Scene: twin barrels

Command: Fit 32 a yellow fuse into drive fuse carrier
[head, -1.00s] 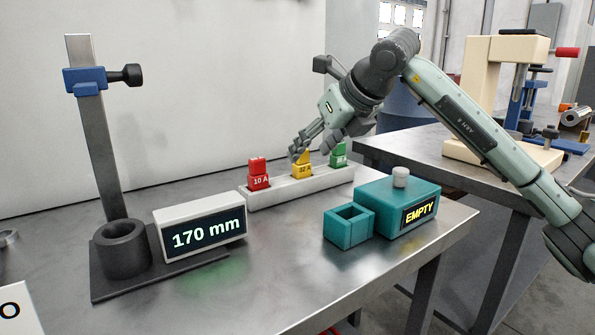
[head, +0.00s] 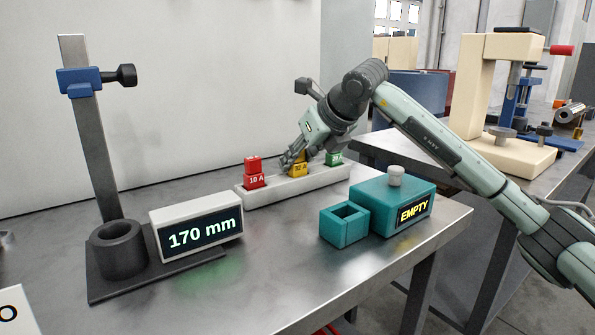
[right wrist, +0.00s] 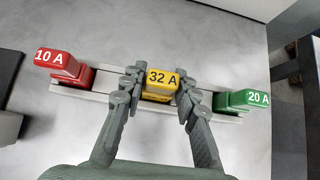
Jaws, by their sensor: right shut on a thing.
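The yellow 32 A fuse (head: 298,166) stands in the middle of the white fuse rack, and it also shows in the right wrist view (right wrist: 160,84). My right gripper (head: 290,158) is shut on this fuse, with one finger on each side of it in the right wrist view (right wrist: 159,92). The teal drive fuse carrier (head: 344,224) has an open, empty-looking square socket on top. It stands left of a teal box (head: 388,206) whose display reads EMPTY. My left gripper is not in view.
The white rack (head: 265,195) also holds a red 10 A fuse (head: 254,172) and a green 20 A fuse (right wrist: 240,99) beside the yellow one. A display reading 170 mm (head: 197,228) and a dark post stand (head: 120,246) are at left. The front table middle is clear.

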